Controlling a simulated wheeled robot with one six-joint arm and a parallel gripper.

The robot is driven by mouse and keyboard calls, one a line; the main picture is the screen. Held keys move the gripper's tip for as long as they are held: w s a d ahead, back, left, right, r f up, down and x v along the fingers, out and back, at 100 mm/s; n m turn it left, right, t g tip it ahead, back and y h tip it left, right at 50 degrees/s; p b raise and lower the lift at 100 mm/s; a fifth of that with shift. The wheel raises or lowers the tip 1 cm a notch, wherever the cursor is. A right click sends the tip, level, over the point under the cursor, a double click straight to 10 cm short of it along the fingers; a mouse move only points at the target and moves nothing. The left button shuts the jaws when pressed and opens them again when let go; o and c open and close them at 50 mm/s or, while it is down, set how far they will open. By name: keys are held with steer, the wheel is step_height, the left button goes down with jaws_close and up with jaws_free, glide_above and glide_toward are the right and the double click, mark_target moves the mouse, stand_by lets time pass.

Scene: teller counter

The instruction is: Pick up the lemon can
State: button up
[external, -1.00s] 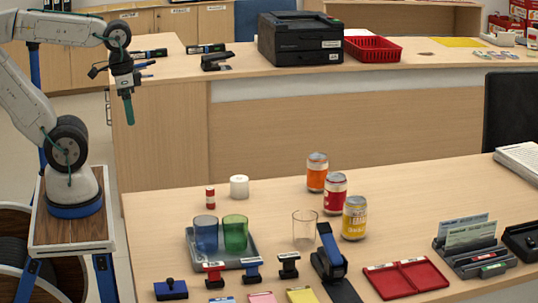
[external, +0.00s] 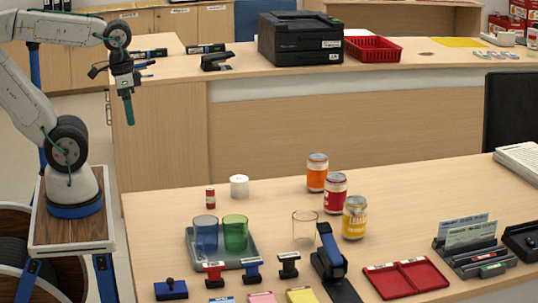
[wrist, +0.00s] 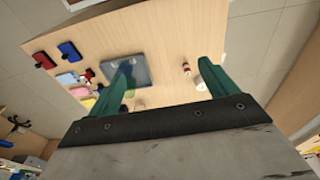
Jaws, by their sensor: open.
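The lemon can is the yellow can (external: 355,218) standing upright on the front counter, right of centre in the external view. A red can (external: 335,193) stands just behind it to the left, and an orange can (external: 317,173) behind that. My gripper (external: 128,112) hangs above and beyond the counter's left end, far left of the cans. In the wrist view my gripper (wrist: 160,85) has its two green fingers spread apart with nothing between them. I cannot make out the lemon can in the wrist view.
A clear glass (external: 305,227) stands left of the yellow can, and a blue-black stapler-like tool (external: 330,258) in front. A grey tray (external: 252,262) holds blue and green cups. A red tray (external: 405,278) lies front right.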

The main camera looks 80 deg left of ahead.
steer(key=w+d+f+m+g+y, duration=0.1)
steer(key=w+f+m+y, duration=0.25)
steer(key=w, duration=0.55)
steer(key=w+d+f+m+g+y, duration=0.1)
steer(key=w+f+m+y, duration=0.2)
steer(key=w, duration=0.6)
steer(key=m+t, duration=1.2)
steer(key=m, duration=1.1)
glide_above(349, 205)
step_height(349, 205, down, 11)
steer(key=shift+s+r, duration=0.1)
steer(key=shift+f+m, duration=0.35)
steer(key=shift+f, duration=0.05)
step_height(349, 205, down, 6)
steer(key=shift+r, duration=0.1)
steer(key=x, duration=0.5)
steer(key=shift+f, duration=0.25)
